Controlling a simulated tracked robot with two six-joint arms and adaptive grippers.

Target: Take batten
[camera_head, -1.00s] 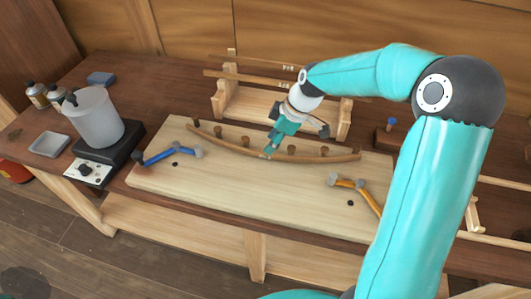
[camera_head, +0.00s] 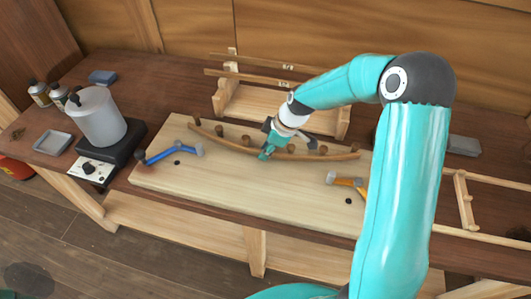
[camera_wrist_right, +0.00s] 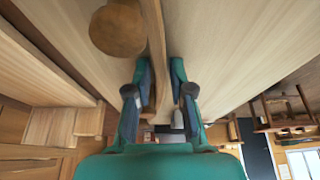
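The batten (camera_head: 228,144) is a long thin brown wooden strip. It lies in a shallow curve along several dark round pegs on the pale board (camera_head: 235,195). My right gripper (camera_head: 264,155) points down at the middle of the batten and hides a short part of it. In the right wrist view the batten (camera_wrist_right: 156,35) runs between the two fingers of the right gripper (camera_wrist_right: 160,80). The fingers stand apart on either side of it, with a small gap showing. One peg (camera_wrist_right: 118,30) is close beside the batten there. My left gripper is not in view.
A blue-handled tool (camera_head: 170,153) and an orange-handled tool (camera_head: 346,181) lie on the board. Behind it stands a wooden rack (camera_head: 245,104) with labelled strips. A pot (camera_head: 97,117) on a hot plate is at the left. The board's front is mostly clear.

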